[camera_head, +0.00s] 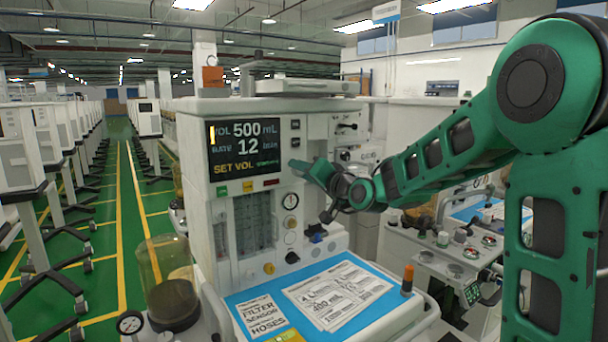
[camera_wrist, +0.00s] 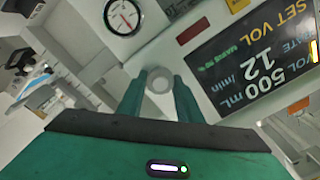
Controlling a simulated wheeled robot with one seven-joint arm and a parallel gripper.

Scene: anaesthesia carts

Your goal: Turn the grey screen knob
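The grey screen knob (camera_wrist: 159,80) shows as a round pale face in the wrist view, beside the dark screen of the cart. My gripper (camera_wrist: 160,86) has one green finger on each side of it, with little or no gap visible. The fingers look closed on the knob. In the head view my gripper (camera_head: 297,166) is at the panel just right of the screen (camera_head: 243,149), and it hides the knob there. The screen reads VOL 500 mL, RATE 12 and SET VOL.
A round gauge (camera_wrist: 123,16) is close to my fingers in the wrist view. Below the screen are flow tubes (camera_head: 254,224) and a blue work mat (camera_head: 262,311) with papers. A clear canister (camera_head: 163,259) stands left; another cart (camera_head: 455,257) stands right.

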